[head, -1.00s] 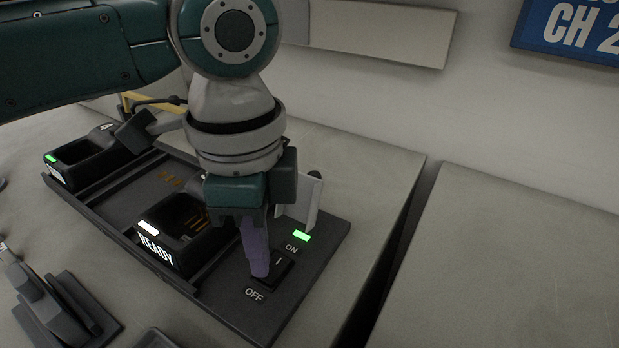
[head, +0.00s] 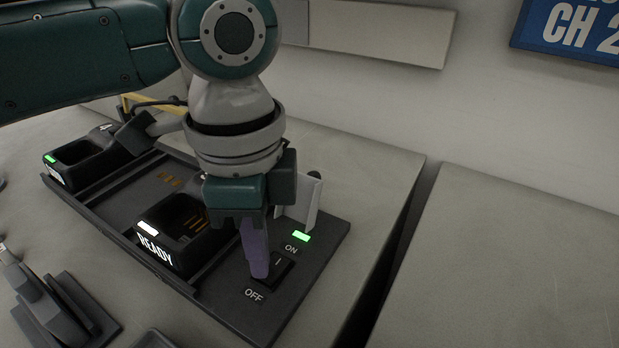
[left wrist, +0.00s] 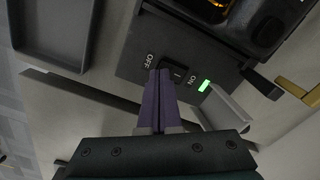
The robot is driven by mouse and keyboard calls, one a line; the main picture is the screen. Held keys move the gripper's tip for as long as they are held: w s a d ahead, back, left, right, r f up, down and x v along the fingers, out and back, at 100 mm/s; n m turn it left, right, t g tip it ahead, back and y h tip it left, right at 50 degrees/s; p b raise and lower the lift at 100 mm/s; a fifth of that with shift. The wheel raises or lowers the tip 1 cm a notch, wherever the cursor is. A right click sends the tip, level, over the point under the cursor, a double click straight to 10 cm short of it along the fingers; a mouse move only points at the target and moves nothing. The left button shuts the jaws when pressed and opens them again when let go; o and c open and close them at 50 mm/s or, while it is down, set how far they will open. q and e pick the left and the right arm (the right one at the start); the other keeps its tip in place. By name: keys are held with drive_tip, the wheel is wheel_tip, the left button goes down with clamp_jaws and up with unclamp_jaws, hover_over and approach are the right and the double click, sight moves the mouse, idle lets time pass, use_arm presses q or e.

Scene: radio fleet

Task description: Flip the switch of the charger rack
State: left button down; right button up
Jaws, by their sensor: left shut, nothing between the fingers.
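The charger rack (head: 228,287) lies on the table, a dark base with charging cups on it. Its black rocker switch (head: 277,268) sits at the near right end between the words OFF and ON; the switch also shows in the left wrist view (left wrist: 177,74). A green light (head: 301,236) glows beside ON. My left gripper (head: 259,274) points down with its purple fingers shut and empty. The fingertips are at the OFF side of the switch; they hide part of it, and I cannot tell whether they touch it. My right gripper is not in view.
A charging cup marked READY (head: 182,232) stands close left of my gripper, another cup (head: 80,160) farther left. A pale upright plate (head: 308,203) stands behind the switch. A grey device (head: 52,303) lies front left. The table on the right is clear past a dark gap.

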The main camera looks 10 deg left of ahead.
use_arm(q)
drive_tip(key=shift+f+b, duration=0.4)
drive_tip(key=shift+f, duration=0.5)
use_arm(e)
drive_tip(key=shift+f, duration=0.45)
use_arm(q)
drive_tip(key=shift+r, duration=0.1)
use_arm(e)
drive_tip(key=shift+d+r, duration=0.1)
use_arm(q)
wheel_tip(320, 180, up, 7)
drive_tip(key=p, duration=0.8)
drive_tip(key=shift+p, duration=0.3)
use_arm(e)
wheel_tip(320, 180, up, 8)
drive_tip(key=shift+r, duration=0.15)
